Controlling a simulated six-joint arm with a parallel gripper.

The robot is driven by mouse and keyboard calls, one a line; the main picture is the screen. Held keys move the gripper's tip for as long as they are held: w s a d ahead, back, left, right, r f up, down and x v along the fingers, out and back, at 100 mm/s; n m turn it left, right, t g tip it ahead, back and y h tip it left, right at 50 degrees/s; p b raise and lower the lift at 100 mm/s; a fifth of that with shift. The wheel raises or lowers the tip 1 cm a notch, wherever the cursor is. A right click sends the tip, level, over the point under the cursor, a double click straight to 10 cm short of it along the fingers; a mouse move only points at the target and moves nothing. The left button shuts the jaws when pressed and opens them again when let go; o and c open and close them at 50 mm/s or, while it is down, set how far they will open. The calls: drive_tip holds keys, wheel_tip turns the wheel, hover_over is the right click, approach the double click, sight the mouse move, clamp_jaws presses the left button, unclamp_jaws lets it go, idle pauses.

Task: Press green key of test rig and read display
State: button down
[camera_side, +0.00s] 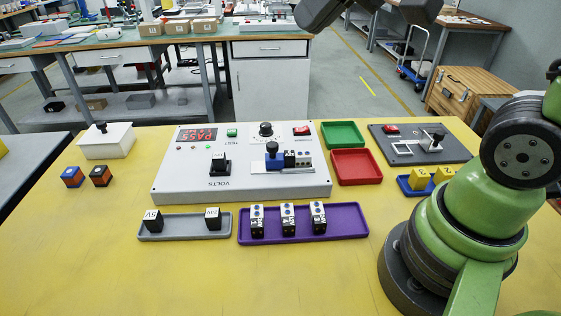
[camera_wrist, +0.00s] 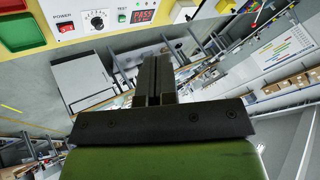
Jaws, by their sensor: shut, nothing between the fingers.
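The white test rig (camera_side: 170,185) stands on the yellow table. Its green key (camera_side: 232,132), marked TEST, is at the top of the panel; the key also shows in the wrist view (camera_wrist: 122,18). Beside it the display (camera_side: 196,135) is lit and reads PASS in red; it reads PASS in the wrist view too (camera_wrist: 144,16). My gripper (camera_wrist: 157,58) is shut and empty, with its two dark fingers together. The fingertips appear below and apart from the key in the wrist view. The fingers are not visible in the side view.
A red power switch (camera_side: 301,130) and black knob (camera_side: 266,129) sit on the rig. A blue clamp (camera_side: 275,160) stands on its right part. A green tray (camera_side: 343,134), red tray (camera_side: 356,167), purple tray (camera_side: 345,222) and grey tray (camera_side: 182,229) surround it.

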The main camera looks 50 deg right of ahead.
drive_tip(key=s+d+f+h, duration=0.1)
drive_tip(key=s+f, duration=0.1)
drive_tip(key=s, duration=0.8)
drive_tip(key=shift+f+m, duration=0.25)
drive_tip(key=shift+m, duration=0.05)
drive_tip(key=shift+s+d, duration=0.1)
idle(1.8)
